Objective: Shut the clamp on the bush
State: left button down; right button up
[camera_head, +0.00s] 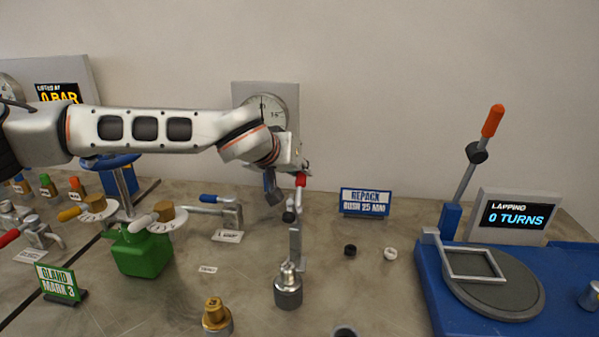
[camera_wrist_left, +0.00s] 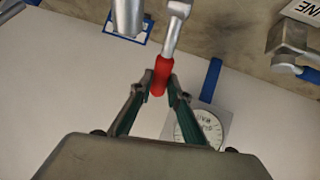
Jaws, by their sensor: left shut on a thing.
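My left gripper (camera_head: 300,178) reaches in from the left above the middle of the table. It is shut on the red handle (camera_head: 300,180) of the clamp, which also shows between its fingers in the left wrist view (camera_wrist_left: 161,76). The clamp's lever stands up, with a dark joint and a grey upright (camera_head: 295,245) below it. The upright meets a steel cylindrical piece (camera_head: 288,292) on the table. I cannot tell whether this piece is the bush. The lever's grey shank (camera_wrist_left: 177,28) shows in the wrist view. My right gripper is not in view.
A blue lapping stand (camera_head: 430,290) with a tall orange-tipped lever is at right. A brass piece (camera_head: 215,315) and a green vessel (camera_head: 143,252) stand left.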

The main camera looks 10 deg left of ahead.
pick_arm(q)
jog(key=c, duration=1.9)
grip_release()
jog(key=v, duration=1.2)
